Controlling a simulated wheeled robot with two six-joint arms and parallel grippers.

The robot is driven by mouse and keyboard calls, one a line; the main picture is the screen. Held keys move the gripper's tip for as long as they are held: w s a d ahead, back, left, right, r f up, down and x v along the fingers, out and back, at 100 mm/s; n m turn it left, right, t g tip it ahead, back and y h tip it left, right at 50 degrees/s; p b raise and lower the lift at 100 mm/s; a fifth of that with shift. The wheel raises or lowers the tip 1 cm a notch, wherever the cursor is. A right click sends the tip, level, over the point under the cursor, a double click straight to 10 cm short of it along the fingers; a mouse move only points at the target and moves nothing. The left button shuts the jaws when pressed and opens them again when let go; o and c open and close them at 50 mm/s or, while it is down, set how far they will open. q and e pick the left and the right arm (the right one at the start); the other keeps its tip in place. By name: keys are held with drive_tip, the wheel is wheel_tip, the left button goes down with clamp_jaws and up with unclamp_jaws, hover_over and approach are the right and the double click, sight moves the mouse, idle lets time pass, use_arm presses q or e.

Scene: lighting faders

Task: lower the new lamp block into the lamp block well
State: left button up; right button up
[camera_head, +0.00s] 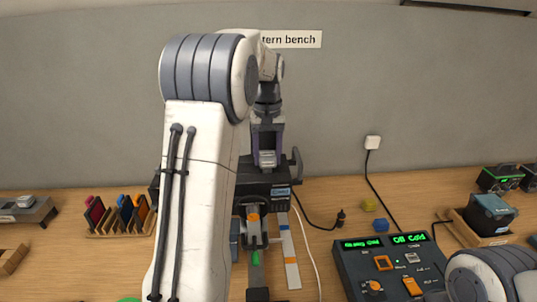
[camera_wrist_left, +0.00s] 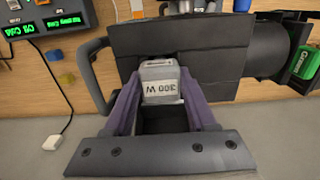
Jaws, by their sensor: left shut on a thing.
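My left gripper (camera_head: 267,150) is shut on a grey lamp block (camera_head: 267,159), above the dark lantern housing (camera_head: 283,180) on the bench. The black housing (camera_wrist_left: 205,42) lies beyond and under the block in that view. The lamp block well cannot be made out, and I cannot tell whether the block's lower end is inside it. My right gripper is not in view.
A control console (camera_head: 392,268) with green displays stands right of the housing. A rack of coloured cards (camera_head: 120,216) stands to the left. My left arm hides part of the bench.

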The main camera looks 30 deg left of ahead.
use_arm(q)
drive_tip(key=shift+f, duration=0.35)
idle(0.4)
drive_tip(key=o, duration=1.4)
drive_tip(key=shift+r, duration=0.1)
drive_tip(key=shift+s+r+p, duration=0.1)
drive_tip(key=shift+r+p, duration=3.8)
drive_tip(key=shift+r, duration=0.1)
drive_tip(key=shift+f, duration=0.1)
